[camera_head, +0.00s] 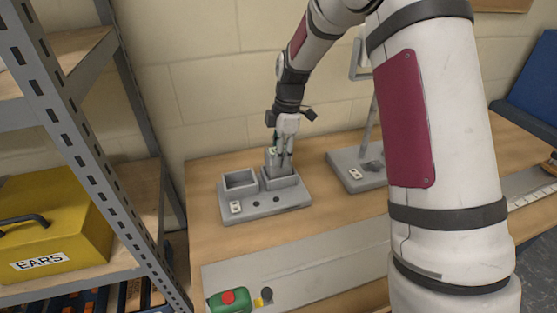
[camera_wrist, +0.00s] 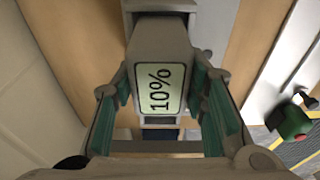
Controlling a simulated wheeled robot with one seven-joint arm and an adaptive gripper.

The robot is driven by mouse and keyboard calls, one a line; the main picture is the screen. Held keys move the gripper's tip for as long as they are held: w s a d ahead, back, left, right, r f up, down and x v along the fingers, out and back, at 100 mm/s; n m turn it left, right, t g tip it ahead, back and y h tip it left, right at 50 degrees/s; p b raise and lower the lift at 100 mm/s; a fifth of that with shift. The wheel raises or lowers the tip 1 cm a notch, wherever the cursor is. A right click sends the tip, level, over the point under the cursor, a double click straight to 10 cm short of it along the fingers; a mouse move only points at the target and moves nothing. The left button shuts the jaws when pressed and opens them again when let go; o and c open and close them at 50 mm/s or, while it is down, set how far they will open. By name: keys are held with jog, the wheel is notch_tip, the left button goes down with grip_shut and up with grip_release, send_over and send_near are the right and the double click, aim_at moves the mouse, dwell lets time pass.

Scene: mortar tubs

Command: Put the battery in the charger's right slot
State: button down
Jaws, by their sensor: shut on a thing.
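The charger (camera_head: 265,207) is a grey block on the bench with two square slots side by side. Its left slot (camera_head: 240,181) looks empty. The grey battery (camera_head: 271,160) stands upright at the right slot (camera_head: 281,181), its lower end at or inside the opening; how deep it sits is hidden. In the wrist view the battery (camera_wrist: 160,85) has a pale label reading 10%. My gripper (camera_head: 285,155) is shut on the battery from above. In the wrist view its green-padded fingers (camera_wrist: 160,100) flank the battery on both sides.
A grey stand (camera_head: 350,175) with an upright post is right of the charger. A green and red object (camera_head: 229,300) lies on the grey mat (camera_head: 300,272) in front. A metal shelf with a yellow box (camera_head: 50,225) stands left. The wall is close behind.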

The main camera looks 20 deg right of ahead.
jog(key=shift+f, duration=1.2)
jog(key=shift+f, duration=0.1)
jog(key=c, duration=1)
grip_release()
jog(key=shift+f, duration=0.1)
jog(key=shift+o, duration=0.2)
